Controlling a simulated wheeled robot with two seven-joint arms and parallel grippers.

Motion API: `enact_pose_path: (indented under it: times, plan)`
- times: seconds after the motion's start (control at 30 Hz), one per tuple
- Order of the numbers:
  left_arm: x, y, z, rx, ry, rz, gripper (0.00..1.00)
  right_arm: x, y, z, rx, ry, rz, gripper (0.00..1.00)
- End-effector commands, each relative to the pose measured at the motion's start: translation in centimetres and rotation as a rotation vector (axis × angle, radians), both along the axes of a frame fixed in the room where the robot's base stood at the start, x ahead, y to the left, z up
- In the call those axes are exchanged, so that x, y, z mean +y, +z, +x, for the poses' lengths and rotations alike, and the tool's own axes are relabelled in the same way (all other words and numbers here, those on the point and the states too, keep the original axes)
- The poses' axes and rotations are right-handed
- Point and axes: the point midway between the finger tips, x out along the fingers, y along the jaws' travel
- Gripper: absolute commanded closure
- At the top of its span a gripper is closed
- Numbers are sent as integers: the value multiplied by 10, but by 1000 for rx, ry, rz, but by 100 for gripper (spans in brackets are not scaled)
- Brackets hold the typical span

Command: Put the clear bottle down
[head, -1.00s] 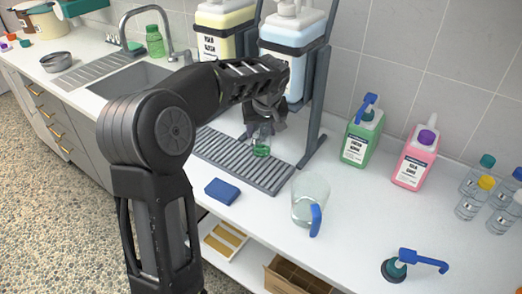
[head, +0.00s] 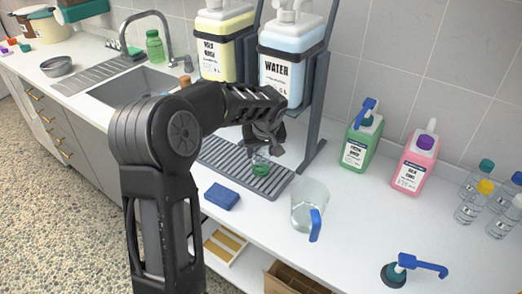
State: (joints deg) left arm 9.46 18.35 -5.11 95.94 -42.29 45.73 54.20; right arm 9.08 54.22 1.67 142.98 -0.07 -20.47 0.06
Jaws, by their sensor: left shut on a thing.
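My left gripper (head: 262,147) points down over the grey slatted drip tray (head: 276,190), below the water container. It is shut on a small clear bottle (head: 261,168) with green in its lower part. The bottle looks upright, and its upper part is largely hidden by the fingers. Its base is over or on the slats; I cannot tell whether it touches them. My right gripper is not in view.
A clear jug (head: 309,206) with a blue handle and a blue sponge (head: 222,196) stand in front of the tray. A large water container (head: 288,68) sits on a rack behind. Green (head: 361,142) and pink (head: 415,162) bottles stand right. Counter between jug and pink bottle is clear.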

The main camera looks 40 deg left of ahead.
Motion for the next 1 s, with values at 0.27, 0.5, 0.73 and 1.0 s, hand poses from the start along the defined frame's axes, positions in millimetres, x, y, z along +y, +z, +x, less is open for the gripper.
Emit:
enact_pose_path:
  times: [0.27,0.5,0.73,1.0]
  plan:
    - [0,-2,0,0,-1,0,44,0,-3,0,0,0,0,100]
    - [0,-2,0,0,0,0,28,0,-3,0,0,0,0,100]
    - [0,-1,0,0,-1,0,28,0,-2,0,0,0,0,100]
    - [-7,20,-5,-4,-2,1,28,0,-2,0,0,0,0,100]
